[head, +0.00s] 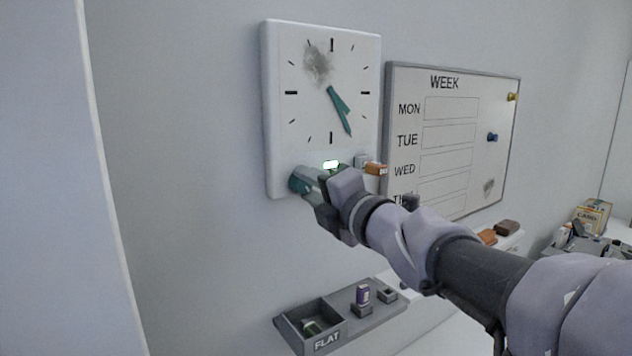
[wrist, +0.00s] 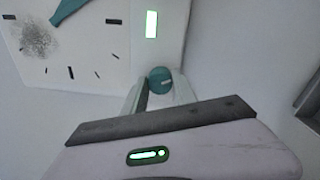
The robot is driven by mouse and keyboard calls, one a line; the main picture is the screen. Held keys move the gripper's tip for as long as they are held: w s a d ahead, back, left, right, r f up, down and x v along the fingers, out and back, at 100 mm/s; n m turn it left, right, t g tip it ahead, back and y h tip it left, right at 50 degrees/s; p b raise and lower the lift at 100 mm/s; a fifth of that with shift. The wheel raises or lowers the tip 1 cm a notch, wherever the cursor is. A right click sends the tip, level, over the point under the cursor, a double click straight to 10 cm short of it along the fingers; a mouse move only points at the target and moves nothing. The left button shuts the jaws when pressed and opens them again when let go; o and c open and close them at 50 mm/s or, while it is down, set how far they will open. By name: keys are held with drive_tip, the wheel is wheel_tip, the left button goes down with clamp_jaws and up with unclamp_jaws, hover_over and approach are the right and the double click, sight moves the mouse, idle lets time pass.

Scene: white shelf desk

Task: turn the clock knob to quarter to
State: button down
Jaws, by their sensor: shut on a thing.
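A white square clock (head: 290,130) hangs on the wall, with black tick marks and a dark smudge at its upper left. Its two teal hands (head: 340,108) both point down and right, close together near the five mark. A round teal knob (head: 296,182) sits at the clock's lower left corner. My gripper (head: 311,184) is shut on this knob. In the wrist view the teal knob (wrist: 160,79) with a light line on it shows between the two fingers of my gripper (wrist: 158,92). A green lit window (wrist: 151,24) is on the clock face nearby.
A whiteboard (head: 455,130) marked WEEK hangs to the right of the clock, behind my arm. Below is a grey tray (head: 289,335) marked FLAT, with a purple item (head: 362,294) beside its compartment.

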drive_tip(key=m+p, duration=0.2)
drive_tip(key=m, duration=0.3)
drive_tip(key=shift+m, duration=0.4)
drive_tip(key=m+p, duration=0.2)
drive_tip(key=m, duration=0.4)
drive_tip(key=shift+h+p, duration=0.3)
drive_tip(key=shift+p, duration=0.05)
drive_tip(key=m+p, duration=0.3)
drive_tip(key=m, duration=0.3)
drive_tip(key=shift+s+a+m, duration=0.1)
drive_tip(key=shift+a+m, duration=0.05)
drive_tip(key=shift+m, duration=0.25)
drive_tip(key=m+p, duration=0.2)
drive_tip(key=m, duration=0.3)
drive_tip(key=shift+f, duration=0.1)
drive_tip(key=shift+m+p, duration=0.3)
drive_tip(key=c, duration=1)
unclamp_jaws()
